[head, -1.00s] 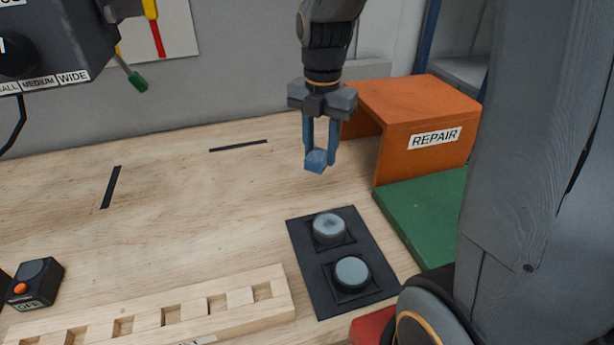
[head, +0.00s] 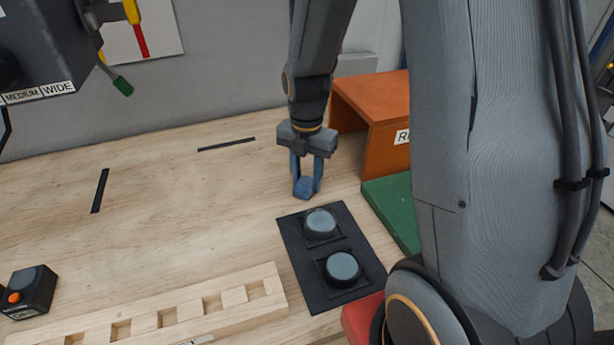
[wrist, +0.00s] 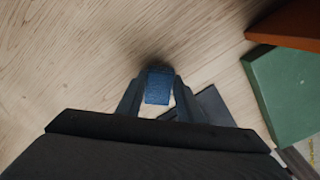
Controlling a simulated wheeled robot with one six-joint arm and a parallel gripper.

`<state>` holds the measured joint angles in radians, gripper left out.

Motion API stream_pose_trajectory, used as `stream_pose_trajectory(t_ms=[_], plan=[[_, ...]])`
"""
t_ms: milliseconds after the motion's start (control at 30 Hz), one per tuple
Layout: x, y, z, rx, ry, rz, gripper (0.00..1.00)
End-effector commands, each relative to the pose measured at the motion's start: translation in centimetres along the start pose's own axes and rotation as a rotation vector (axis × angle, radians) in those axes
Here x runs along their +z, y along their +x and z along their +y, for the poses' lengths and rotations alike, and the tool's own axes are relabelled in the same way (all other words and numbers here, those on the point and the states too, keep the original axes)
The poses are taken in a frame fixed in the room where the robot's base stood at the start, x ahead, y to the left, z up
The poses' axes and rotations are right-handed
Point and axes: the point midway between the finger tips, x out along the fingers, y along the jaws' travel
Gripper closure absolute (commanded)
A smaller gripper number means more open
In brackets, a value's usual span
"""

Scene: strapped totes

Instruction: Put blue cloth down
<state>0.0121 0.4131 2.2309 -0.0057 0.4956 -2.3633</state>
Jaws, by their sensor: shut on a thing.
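The blue cloth (head: 303,187) is a small folded blue block between the fingertips of my gripper (head: 306,182). My gripper is shut on it and points down, just behind the black mat with two round grey pads. In the wrist view the cloth (wrist: 159,87) shows between the two fingers of my gripper (wrist: 158,95), over bare wood with a dark shadow beside it. The cloth is low, at or close above the tabletop; I cannot tell whether it touches.
The black mat (head: 290,231) carries two round grey pads. An orange stand (head: 375,100) and a green mat (head: 393,207) are at right, partly behind my arm. A wooden slotted rack (head: 190,318) and a black button box (head: 30,291) lie in front.

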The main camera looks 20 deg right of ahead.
Motion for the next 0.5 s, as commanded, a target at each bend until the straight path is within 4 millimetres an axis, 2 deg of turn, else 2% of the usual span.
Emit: stream_pose_trajectory(t_ms=[333, 367, 433, 500], plan=[[0.0, 0.36, 0.0, 0.0, 0.0, 0.0, 0.95], [0.0, 0.3, 0.0, 0.0, 0.0, 0.0, 0.62], [0.0, 0.27, 0.0, 0.0, 0.0, 0.0, 0.5], [0.0, 0.27, 0.0, 0.0, 0.0, 0.0, 0.48]])
